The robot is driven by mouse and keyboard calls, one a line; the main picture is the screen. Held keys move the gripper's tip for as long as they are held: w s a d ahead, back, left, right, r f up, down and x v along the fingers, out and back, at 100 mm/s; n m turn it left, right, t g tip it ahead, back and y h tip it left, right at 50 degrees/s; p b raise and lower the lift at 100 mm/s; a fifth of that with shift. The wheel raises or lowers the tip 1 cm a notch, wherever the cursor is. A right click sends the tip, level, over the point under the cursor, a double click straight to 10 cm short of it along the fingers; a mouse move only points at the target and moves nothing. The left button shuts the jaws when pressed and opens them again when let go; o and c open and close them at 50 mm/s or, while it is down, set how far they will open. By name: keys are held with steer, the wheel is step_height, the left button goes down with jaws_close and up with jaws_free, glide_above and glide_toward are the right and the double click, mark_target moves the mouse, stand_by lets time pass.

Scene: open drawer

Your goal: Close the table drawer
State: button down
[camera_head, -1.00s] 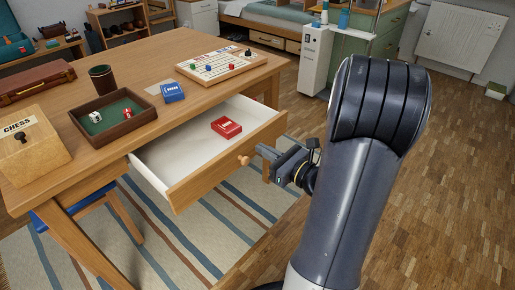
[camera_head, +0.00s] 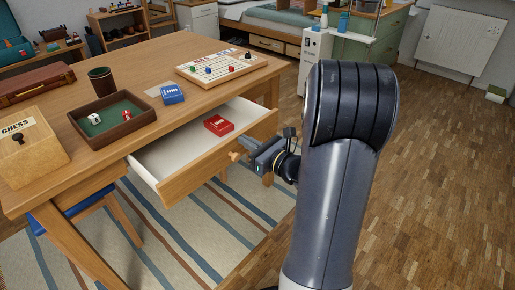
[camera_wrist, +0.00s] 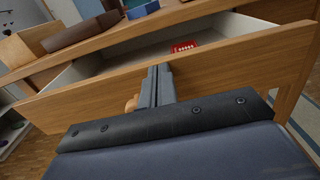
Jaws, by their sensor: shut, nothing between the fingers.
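The table drawer (camera_head: 178,186) is partly open, sticking out from the wooden table (camera_head: 150,58). Its white interior holds a red box (camera_head: 218,125). A round wooden knob (camera_head: 234,156) sits on the drawer front. My gripper (camera_head: 246,148) is shut and empty at the drawer front, right beside the knob. In the wrist view the shut fingers (camera_wrist: 158,72) point at the drawer front (camera_wrist: 215,68) and reach it or nearly so; I cannot tell contact for sure. The knob (camera_wrist: 131,104) shows just left of the fingers, partly hidden by my gripper.
On the table stand a chess box (camera_head: 28,152), a dice tray (camera_head: 133,123), a dark cup (camera_head: 102,80), a blue card box (camera_head: 172,94) and a game board (camera_head: 232,66). A blue stool (camera_head: 85,206) is under the table. Wooden floor at the right is clear.

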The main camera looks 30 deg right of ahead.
steer(key=b+x, duration=0.1)
steer(key=x, duration=0.9)
steer(key=shift+w+a, duration=0.2)
steer(key=shift+w, duration=0.1)
